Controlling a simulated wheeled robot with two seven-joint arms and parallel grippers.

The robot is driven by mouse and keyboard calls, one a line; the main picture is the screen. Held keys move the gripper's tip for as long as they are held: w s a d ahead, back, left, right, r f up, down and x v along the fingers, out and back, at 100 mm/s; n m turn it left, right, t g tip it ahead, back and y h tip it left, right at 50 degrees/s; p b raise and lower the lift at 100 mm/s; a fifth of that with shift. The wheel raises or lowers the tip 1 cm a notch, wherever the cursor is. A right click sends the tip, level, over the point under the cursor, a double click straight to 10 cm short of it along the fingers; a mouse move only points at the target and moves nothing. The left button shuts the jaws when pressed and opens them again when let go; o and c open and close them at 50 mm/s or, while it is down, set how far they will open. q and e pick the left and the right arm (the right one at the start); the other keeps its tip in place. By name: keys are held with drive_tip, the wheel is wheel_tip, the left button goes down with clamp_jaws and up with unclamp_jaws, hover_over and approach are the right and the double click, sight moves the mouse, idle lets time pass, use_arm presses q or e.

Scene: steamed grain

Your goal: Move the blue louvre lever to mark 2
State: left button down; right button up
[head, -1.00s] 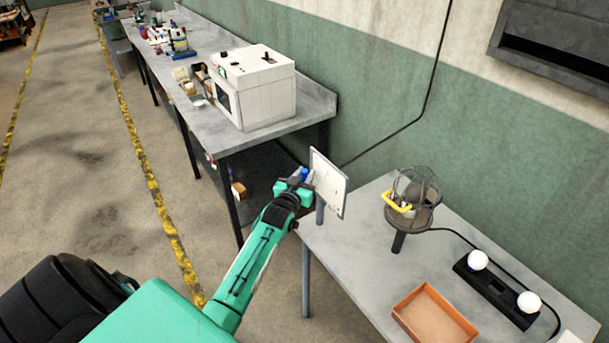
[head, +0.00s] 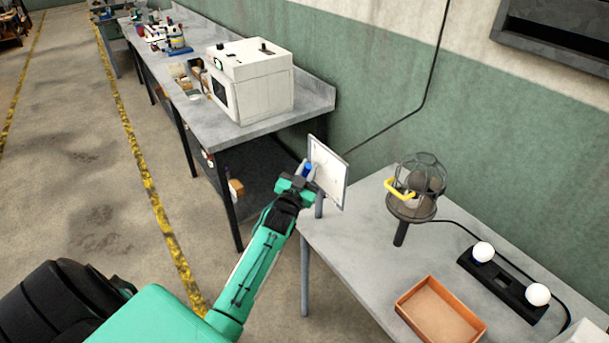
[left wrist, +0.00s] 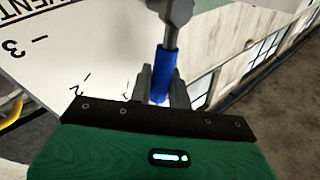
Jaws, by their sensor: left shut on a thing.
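The blue louvre lever (left wrist: 164,75) stands between the fingers of my left gripper (left wrist: 158,88) in the left wrist view, with the fingers shut on its blue grip. The lever's grey shaft and hub show at the top of that view. The white dial plate (left wrist: 70,42) carries "VENT" lettering and marks 3, 2 and 1. The grip lies to the right of mark 2 in the picture, closer to mark 1. In the head view my left gripper (head: 297,184) is at the white plate (head: 330,173), with the blue grip (head: 308,168) just showing. My right gripper is not in view.
The plate stands at the left corner of a grey table. On the table are a caged lamp-like device (head: 418,190) with a yellow handle, an orange tray (head: 441,311) and a black strip with two white knobs (head: 503,284). A white box machine (head: 250,80) stands on the bench behind.

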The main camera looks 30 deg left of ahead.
use_arm(q)
drive_tip(key=d+f+m+t+h+b, duration=0.1)
drive_tip(key=m+b, duration=0.2)
drive_tip(key=s+d+f+m+t+h+b, duration=0.1)
drive_tip(key=m+h+b, duration=0.1)
drive_tip(key=m+b, duration=0.1)
drive_tip(key=d+f+m+t+h+b, duration=0.1)
drive_tip(key=m+b, duration=0.2)
drive_tip(key=b, duration=0.2)
drive_tip(key=shift+s+d+f+m+t+h, duration=0.15)
drive_tip(key=shift+s+d+m+t+h, duration=0.1)
drive_tip(key=shift+m+t+h, duration=0.15)
drive_tip(key=shift+b, duration=0.4)
drive_tip(key=shift+m, duration=0.3)
drive_tip(key=c, duration=1.6)
unclamp_jaws()
